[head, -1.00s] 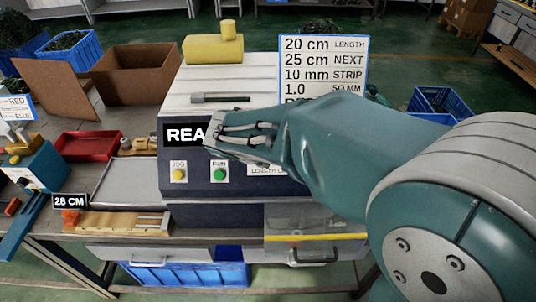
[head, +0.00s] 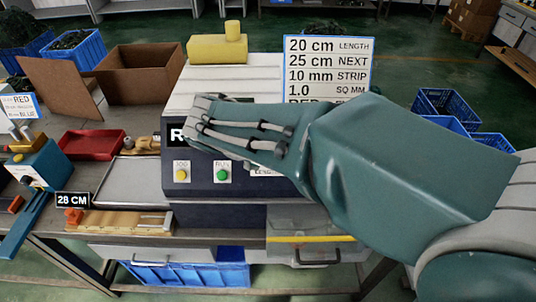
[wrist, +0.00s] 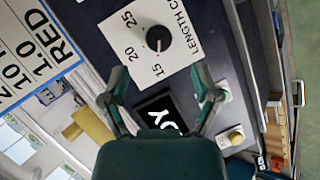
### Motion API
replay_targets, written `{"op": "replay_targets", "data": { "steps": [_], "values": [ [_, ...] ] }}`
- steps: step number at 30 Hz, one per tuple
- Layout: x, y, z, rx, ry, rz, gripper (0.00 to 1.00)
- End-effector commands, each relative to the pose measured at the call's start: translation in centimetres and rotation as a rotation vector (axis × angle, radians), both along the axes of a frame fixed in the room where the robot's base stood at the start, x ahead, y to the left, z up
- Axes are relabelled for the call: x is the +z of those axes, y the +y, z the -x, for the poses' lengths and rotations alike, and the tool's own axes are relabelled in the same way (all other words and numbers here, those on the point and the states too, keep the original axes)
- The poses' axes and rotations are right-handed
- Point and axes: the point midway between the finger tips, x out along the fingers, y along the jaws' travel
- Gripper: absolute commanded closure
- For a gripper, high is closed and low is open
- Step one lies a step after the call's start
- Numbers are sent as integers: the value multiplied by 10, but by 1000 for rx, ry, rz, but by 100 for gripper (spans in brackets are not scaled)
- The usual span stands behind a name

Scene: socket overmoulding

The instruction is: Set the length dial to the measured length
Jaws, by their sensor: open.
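The black length dial (wrist: 158,38) sits on a white scale plate (wrist: 128,50) marked 15, 20 and 25 in the wrist view. In the head view my arm hides the dial. My gripper (wrist: 158,82) is open and empty, its fingertips apart and short of the dial in the wrist picture. In the head view my gripper (head: 197,121) covers most of the machine's display (head: 177,134).
A card (head: 328,68) reads 20 cm LENGTH, 25 cm NEXT, 10 mm STRIP. A yellow JOG button (head: 182,175) and green RUN button (head: 223,175) sit on the panel below my gripper. A grey tray (head: 128,184) and red tray (head: 92,145) lie to the left.

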Motion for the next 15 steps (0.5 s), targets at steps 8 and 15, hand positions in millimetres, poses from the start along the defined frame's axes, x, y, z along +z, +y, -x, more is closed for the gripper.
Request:
{"op": "replay_targets", "data": {
  "steps": [8,15],
  "values": [
    [38,19,23,2,-1,-1,20],
    [46,23,28,0,2,1,20]
  ]
}}
